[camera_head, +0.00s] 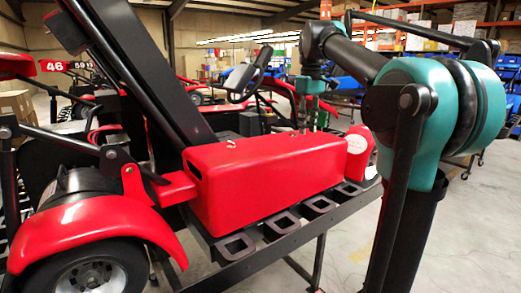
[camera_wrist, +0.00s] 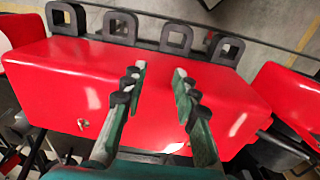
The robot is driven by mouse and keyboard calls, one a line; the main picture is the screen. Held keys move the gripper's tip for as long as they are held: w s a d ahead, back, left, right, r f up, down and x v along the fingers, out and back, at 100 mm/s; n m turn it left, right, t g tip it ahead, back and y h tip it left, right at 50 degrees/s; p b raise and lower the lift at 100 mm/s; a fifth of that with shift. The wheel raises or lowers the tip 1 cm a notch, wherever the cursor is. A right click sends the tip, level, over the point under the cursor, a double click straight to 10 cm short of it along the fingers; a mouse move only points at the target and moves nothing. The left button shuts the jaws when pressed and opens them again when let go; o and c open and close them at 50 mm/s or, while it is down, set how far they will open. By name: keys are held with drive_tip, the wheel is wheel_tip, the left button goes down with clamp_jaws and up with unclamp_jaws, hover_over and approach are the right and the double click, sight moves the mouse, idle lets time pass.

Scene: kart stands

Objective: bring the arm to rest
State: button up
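My gripper (camera_head: 311,125) hangs pointing down over the right part of the red side box of a kart in the head view. In the wrist view my gripper (camera_wrist: 159,71) has its two green fingers with dark pads spread apart, with nothing between them. The red box (camera_head: 260,185) lies below the fingers and fills the middle of the wrist view (camera_wrist: 60,85). Whether the fingertips touch the box or hang just above it, I cannot tell. My teal and black arm reaches in from the right in the head view.
A dark rail with square loops (camera_head: 236,247) runs along the box. A black wheel with a red fender (camera_head: 95,228) is at the left. Open floor (camera_head: 350,240) lies at the right, with shelves and blue bins behind.

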drive_tip(key=s+d+f+m+t, duration=0.1)
drive_tip(key=s+f+m, duration=0.1)
drive_tip(key=f, duration=0.8)
drive_tip(key=s+d+f+m+t, duration=0.1)
drive_tip(key=s+f, duration=0.2)
drive_tip(key=f, duration=0.6)
drive_tip(key=s+d+f+m+t, duration=0.1)
drive_tip(key=s+f+m, duration=0.1)
drive_tip(key=s+f, duration=0.6)
drive_tip(key=s+d+f+m+t, duration=0.1)
drive_tip(key=s+f+m, duration=0.1)
drive_tip(key=s+f, duration=0.7)
wheel_tip(320, 180, down, 5)
drive_tip(key=shift+o, duration=0.7)
